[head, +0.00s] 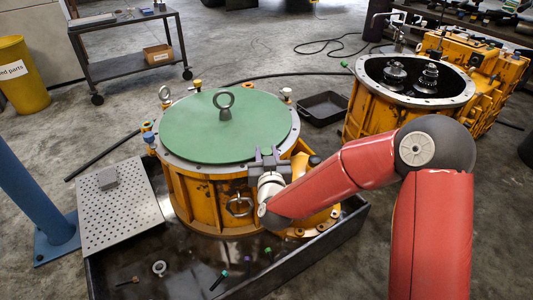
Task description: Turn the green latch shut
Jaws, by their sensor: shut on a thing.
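My gripper (265,153) is at the front right rim of this housing, beside the edge of the green lid. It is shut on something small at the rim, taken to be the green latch. The fingers hide that latch, so its angle cannot be seen. Other small fittings around the rim show: a blue-topped one (148,137) at left and a yellow-topped one (197,85) at the back.
A second, open yellow housing (370,113) with gears stands at back right. A perforated plate (122,215) lies at left beside a blue post (35,205). The dark tray (325,240) holds loose small parts. A black bin (323,108) sits on the floor behind.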

